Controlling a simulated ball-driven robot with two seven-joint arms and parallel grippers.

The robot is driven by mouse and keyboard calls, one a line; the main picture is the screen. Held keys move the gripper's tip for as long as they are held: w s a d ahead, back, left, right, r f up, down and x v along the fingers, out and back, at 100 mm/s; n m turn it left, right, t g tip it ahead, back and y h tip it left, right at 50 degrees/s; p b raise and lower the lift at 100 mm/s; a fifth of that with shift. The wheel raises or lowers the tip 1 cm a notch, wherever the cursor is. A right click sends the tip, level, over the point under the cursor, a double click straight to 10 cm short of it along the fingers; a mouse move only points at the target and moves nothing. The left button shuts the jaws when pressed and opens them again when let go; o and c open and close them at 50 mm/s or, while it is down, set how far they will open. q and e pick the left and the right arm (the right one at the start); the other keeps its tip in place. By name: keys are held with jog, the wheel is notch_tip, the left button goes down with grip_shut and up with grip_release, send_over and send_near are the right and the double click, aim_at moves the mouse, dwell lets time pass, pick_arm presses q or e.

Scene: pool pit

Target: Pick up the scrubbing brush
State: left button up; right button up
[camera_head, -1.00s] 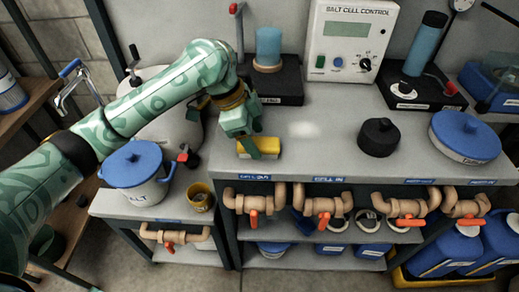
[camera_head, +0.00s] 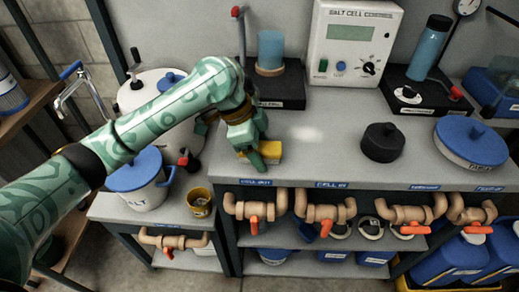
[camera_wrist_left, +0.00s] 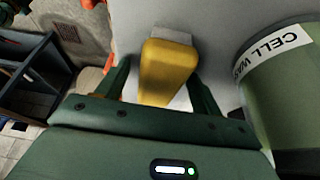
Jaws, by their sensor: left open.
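The scrubbing brush is a yellow block (camera_head: 272,151) lying on the grey counter near its front edge in the head view. The left wrist view shows its yellow back (camera_wrist_left: 167,70) with a pale strip at its far end. My left gripper (camera_head: 259,161) is over the brush and partly hides it. In the left wrist view its open fingers (camera_wrist_left: 160,88) stand on either side of the brush, with a gap visible at least on the right. I cannot tell whether either finger touches it. My right gripper is not in view.
A green cylinder labelled "CELL WAS…" (camera_wrist_left: 285,95) stands close to the gripper's right in the wrist view. A black knob-topped lid (camera_head: 382,143) and blue round lid (camera_head: 470,143) sit right on the counter. Pipes with orange valves (camera_head: 325,212) line its front. Counter between is free.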

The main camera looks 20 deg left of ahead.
aim_at(268, 147)
pick_arm(q)
jog(key=c, duration=1.2)
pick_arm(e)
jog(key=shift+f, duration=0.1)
